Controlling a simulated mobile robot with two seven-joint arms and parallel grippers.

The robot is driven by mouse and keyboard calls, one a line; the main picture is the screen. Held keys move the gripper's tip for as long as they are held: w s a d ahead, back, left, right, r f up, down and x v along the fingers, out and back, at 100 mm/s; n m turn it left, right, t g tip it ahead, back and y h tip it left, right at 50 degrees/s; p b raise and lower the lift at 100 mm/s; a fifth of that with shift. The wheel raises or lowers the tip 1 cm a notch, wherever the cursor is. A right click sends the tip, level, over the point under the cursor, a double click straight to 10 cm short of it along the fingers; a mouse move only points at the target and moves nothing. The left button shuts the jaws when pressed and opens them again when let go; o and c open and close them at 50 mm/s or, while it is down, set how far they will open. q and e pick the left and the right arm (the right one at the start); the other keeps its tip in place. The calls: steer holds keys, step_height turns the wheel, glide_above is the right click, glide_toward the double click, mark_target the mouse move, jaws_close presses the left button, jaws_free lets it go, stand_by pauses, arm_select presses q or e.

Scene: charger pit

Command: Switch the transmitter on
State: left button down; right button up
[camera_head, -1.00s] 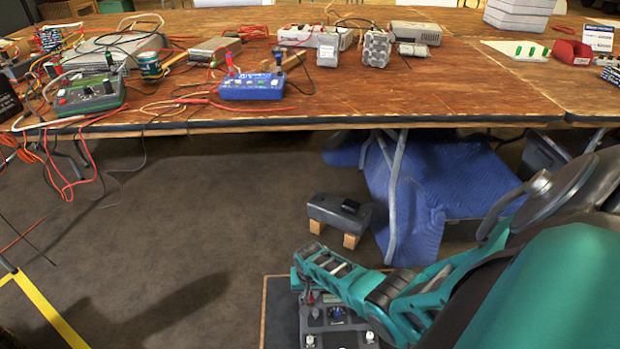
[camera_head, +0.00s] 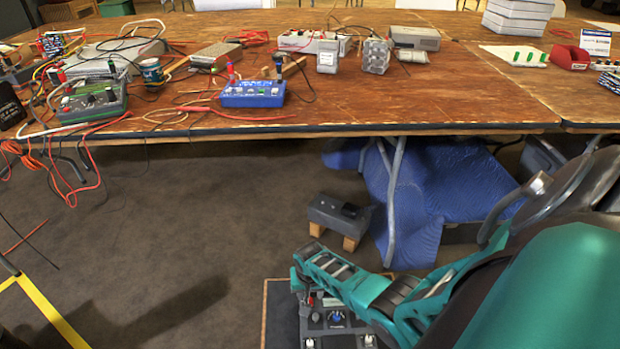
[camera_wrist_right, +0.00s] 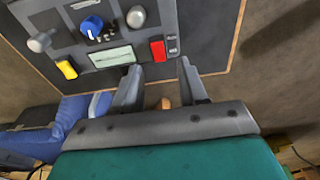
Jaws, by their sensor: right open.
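The transmitter (camera_head: 338,321) is a grey box with knobs and switches. It lies low in front of me on a dark mat, partly hidden by my right arm in the head view. In the right wrist view, the transmitter (camera_wrist_right: 112,58) shows a blue knob (camera_wrist_right: 92,27), two silver sticks, a pale display (camera_wrist_right: 112,57), a yellow switch (camera_wrist_right: 67,69) and a red switch (camera_wrist_right: 157,50). My right gripper (camera_wrist_right: 160,68) is open and empty at the panel's edge, the red switch just beyond and between its fingertips. Contact cannot be told. My left gripper is not in view.
The mat (camera_head: 282,320) has a wooden edge. A wooden table (camera_head: 430,100) with electronics and loose cables stands ahead. Under it are a blue cloth (camera_head: 440,180) and a grey box (camera_head: 335,212) on wooden blocks. Yellow tape (camera_head: 50,312) marks the floor at left.

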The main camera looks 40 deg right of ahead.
step_height(320, 180, up, 10)
steer(key=s+p, duration=0.1)
steer(key=p, duration=0.5)
steer(key=shift+a, duration=0.4)
